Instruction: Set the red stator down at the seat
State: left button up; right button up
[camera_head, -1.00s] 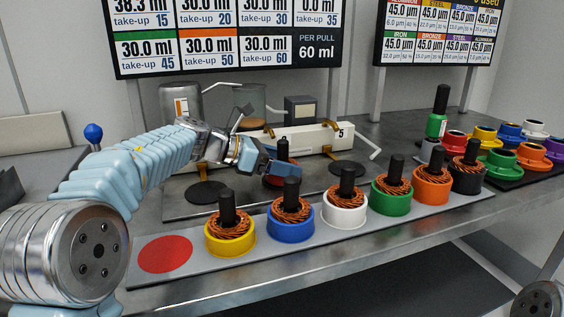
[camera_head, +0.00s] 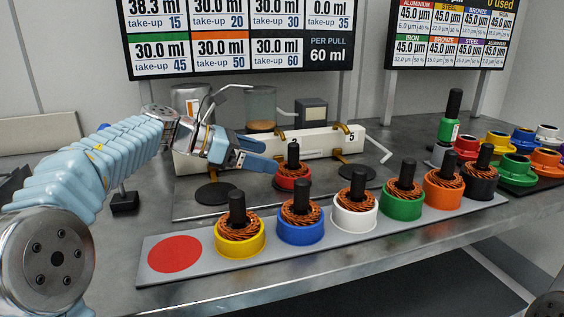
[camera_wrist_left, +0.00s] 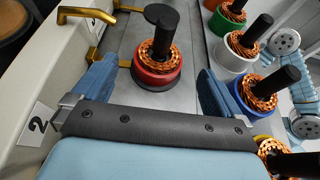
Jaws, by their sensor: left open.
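The red stator (camera_head: 293,180), a red ring with copper windings and a black post, stands upright at the middle of the metal plate in front of the white machine. In the left wrist view the red stator (camera_wrist_left: 158,65) stands on a dark round disc (camera_wrist_left: 150,87), the seat, whose rim shows under it. My left gripper (camera_head: 268,155) is open and empty, just left of the stator. In the left wrist view its blue fingers (camera_wrist_left: 157,68) are spread, with the stator beyond the gap between them, apparently untouched. My right gripper is out of view.
Two bare dark discs, left (camera_head: 215,194) and right (camera_head: 352,172), flank the stator. A grey strip (camera_head: 206,263) in front carries a bare red spot and several stators, from yellow (camera_head: 240,246) to black. The white machine (camera_head: 325,140) stands close behind.

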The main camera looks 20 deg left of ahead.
pick_arm(q)
jog(key=shift+v, duration=1.9)
jog(key=shift+d, duration=0.1)
